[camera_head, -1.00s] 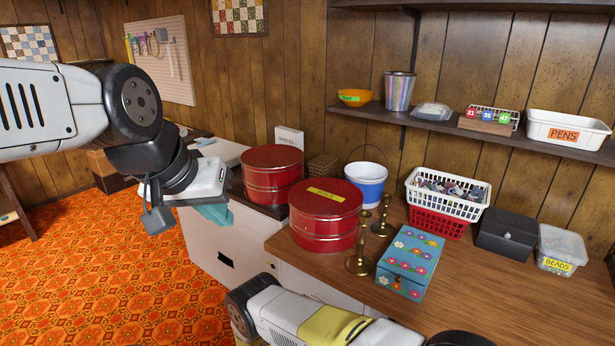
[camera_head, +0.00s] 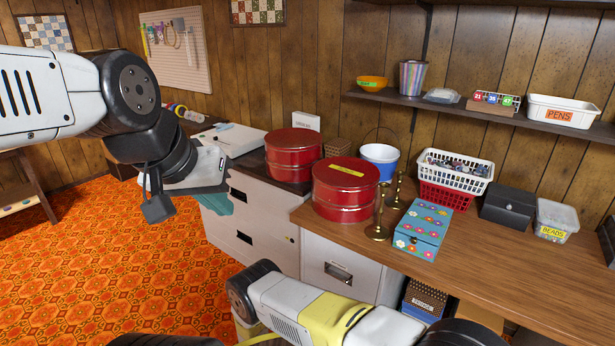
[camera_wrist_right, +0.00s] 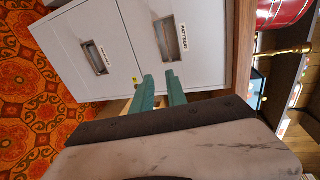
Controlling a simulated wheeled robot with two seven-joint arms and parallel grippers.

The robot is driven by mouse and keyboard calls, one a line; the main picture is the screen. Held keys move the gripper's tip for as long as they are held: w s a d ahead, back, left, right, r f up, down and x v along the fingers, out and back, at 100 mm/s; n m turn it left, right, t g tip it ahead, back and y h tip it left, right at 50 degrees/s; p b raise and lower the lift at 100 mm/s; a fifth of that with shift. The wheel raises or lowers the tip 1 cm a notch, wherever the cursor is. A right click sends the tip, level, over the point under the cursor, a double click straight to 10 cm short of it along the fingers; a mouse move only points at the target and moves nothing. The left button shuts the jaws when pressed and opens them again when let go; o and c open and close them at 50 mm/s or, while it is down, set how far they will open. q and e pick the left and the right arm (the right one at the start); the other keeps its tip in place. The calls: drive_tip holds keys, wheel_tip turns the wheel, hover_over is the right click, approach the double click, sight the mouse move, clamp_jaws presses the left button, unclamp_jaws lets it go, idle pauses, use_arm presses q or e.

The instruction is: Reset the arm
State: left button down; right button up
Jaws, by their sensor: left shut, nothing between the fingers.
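My left arm comes in from the left in the head view. My left gripper (camera_head: 216,203) hangs at its end, its teal fingers shut and empty, partly hidden behind the wrist and in front of the white cabinet. My right arm (camera_head: 310,308), with a yellow band, crosses the bottom of the head view; its gripper does not show there. In the right wrist view my right gripper (camera_wrist_right: 160,90) has two teal fingers with a gap between them and nothing held. They point toward white drawers (camera_wrist_right: 158,42) with labels and handles.
The wooden counter (camera_head: 480,265) holds red tins (camera_head: 345,190), brass candlesticks (camera_head: 380,215), a flowered blue box (camera_head: 422,228), a white basket (camera_head: 455,172) and a dark box (camera_head: 507,203). A shelf (camera_head: 440,102) runs above. Orange patterned floor (camera_head: 100,270) is open at left.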

drive_tip(key=w+d+r+m+g+h, duration=0.1)
drive_tip(key=w+d+r+m+g, duration=0.15)
drive_tip(key=r+m, duration=0.55)
drive_tip(key=w+d+r+m+g+h, duration=0.15)
drive_tip(key=w+r+m+g, duration=0.25)
drive_tip(key=r, duration=0.7)
drive_tip(key=s+d+r+m+g+y, duration=0.2)
drive_tip(key=d+r+m, duration=0.3)
drive_tip(key=r, duration=0.4)
drive_tip(key=s+d+r+m+g+y, duration=0.1)
drive_tip(key=s+d+r+m+g, duration=0.1)
drive_tip(key=r+m, duration=0.55)
drive_tip(key=s+d+r+m+y, duration=0.25)
drive_tip(key=s+r+m, duration=0.3)
drive_tip(key=r, duration=0.35)
drive_tip(key=s+d+r+m+y, duration=0.2)
drive_tip(key=s+r+m+y, duration=0.2)
drive_tip(key=s+r, duration=0.3)
drive_tip(key=s+a+r+m+t+y, duration=0.1)
drive_tip(key=s+r+m+t+y, duration=0.3)
drive_tip(key=s+r+m, duration=0.6)
drive_tip(key=shift+s+r+m+y, duration=0.25)
drive_tip(key=shift+s+m, duration=0.65)
drive_tip(key=shift+s, duration=0.55)
